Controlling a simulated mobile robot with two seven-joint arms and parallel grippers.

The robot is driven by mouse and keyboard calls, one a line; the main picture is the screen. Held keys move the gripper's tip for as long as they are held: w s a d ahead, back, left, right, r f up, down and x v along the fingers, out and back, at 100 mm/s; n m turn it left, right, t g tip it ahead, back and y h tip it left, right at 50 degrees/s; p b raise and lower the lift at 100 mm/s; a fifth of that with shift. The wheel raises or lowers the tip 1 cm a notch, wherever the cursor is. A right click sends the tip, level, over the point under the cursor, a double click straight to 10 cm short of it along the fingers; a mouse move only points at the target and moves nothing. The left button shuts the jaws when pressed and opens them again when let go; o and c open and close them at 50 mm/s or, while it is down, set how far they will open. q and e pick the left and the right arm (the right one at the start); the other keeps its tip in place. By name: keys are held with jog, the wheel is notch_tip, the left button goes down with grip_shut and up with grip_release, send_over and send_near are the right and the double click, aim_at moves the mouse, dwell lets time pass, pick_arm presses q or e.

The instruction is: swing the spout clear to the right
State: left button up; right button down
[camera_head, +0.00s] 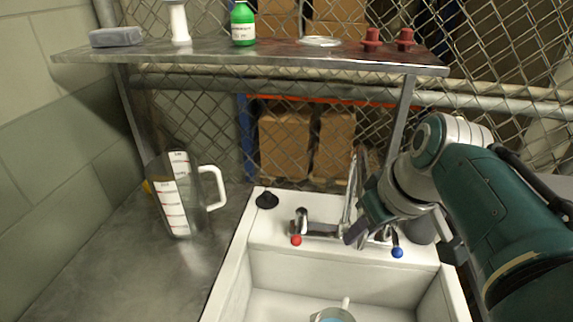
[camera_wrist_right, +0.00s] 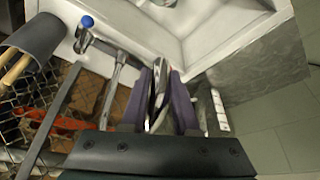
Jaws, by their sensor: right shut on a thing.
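The metal spout (camera_head: 349,192) rises from the faucet at the back of the white sink (camera_head: 262,238). My right gripper (camera_head: 356,222) reaches in from the right and is shut on the spout. In the right wrist view the spout (camera_wrist_right: 160,82) lies between the two purple-grey fingers of this gripper (camera_wrist_right: 163,100). The faucet has a red-tipped handle (camera_head: 296,240) on its left and a blue-tipped handle (camera_head: 397,252) on its right. Part of the faucet base is hidden behind the gripper. My left gripper is not in view.
A clear measuring jug (camera_head: 180,205) stands on the metal counter (camera_head: 110,255) at left. A black stopper (camera_head: 267,200) sits on the sink's rear rim. A small pot (camera_head: 334,315) is in the basin. A shelf (camera_head: 270,52) spans above. A grey cup (camera_wrist_right: 37,38) stands beside the blue-tipped handle.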

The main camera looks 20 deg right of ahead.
dwell(0.4)
jog(key=shift+s+d, duration=0.1)
dwell(0.3)
jog(key=s+d+n+g+y+b, duration=0.1)
jog(key=s+d+n+y+b, duration=0.1)
jog(key=d+n, duration=0.5)
jog(key=s+d+b, duration=0.1)
jog(key=d+b, duration=0.1)
jog(key=d, duration=0.4)
jog(key=shift+d+n+y, duration=0.3)
jog(key=shift+w, duration=0.1)
jog(key=c, duration=0.7)
grip_release()
jog(key=shift+a, duration=0.1)
